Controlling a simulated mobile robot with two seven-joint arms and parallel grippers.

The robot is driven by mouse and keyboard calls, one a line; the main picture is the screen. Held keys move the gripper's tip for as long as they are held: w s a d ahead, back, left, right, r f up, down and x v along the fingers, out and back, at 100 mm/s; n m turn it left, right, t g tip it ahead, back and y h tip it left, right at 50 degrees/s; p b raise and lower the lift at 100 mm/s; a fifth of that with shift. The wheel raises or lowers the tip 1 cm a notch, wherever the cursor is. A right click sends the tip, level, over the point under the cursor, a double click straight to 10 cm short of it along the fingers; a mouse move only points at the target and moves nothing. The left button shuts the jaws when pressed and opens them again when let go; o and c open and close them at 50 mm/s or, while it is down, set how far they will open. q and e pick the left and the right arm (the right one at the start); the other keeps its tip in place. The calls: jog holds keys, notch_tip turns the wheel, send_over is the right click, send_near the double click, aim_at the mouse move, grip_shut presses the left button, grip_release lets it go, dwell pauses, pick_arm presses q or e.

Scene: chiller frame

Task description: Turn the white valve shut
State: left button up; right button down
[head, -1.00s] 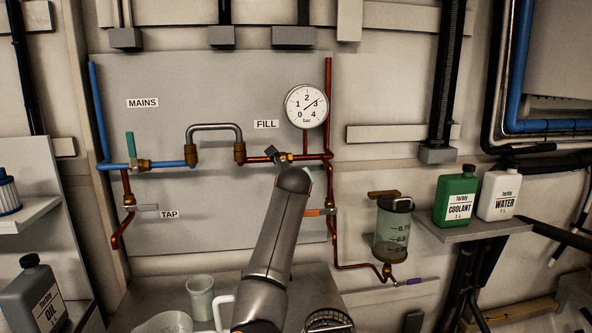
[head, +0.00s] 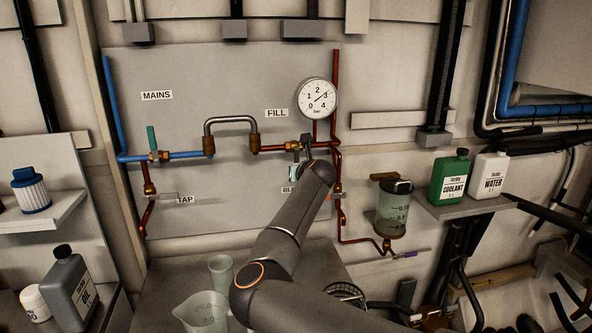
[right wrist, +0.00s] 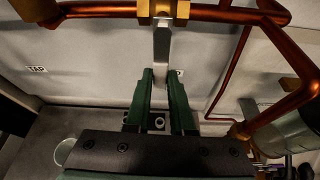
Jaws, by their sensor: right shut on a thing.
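The fill valve (head: 292,147) is a brass body on the copper pipe under the FILL label, left of the gauge. Its pale grey-white lever (right wrist: 162,45) shows clearly in the right wrist view. There it hangs from the brass body (right wrist: 163,9), across the pipe's line. My right gripper (right wrist: 161,76) has its green fingers shut on the lower end of the lever. In the head view my right arm reaches up from the bottom, and its wrist hides most of the lever and gripper. My left gripper is not in view.
A pressure gauge (head: 317,98) is just above the right gripper. Copper pipes and a clear reservoir (head: 394,211) are to the right. Coolant (head: 449,177) and water (head: 488,175) bottles stand on the right shelf.

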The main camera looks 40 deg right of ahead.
jog(key=shift+w+a, duration=0.2)
jog(key=shift+a, duration=0.1)
jog(key=c, duration=0.8)
grip_release()
jog(key=shift+a, duration=0.1)
jog(key=b+v, duration=0.1)
jog(key=v, duration=1.1)
jog(key=shift+s+r+b, duration=0.1)
jog(key=shift+s+b, duration=0.15)
jog(key=shift+b, duration=0.05)
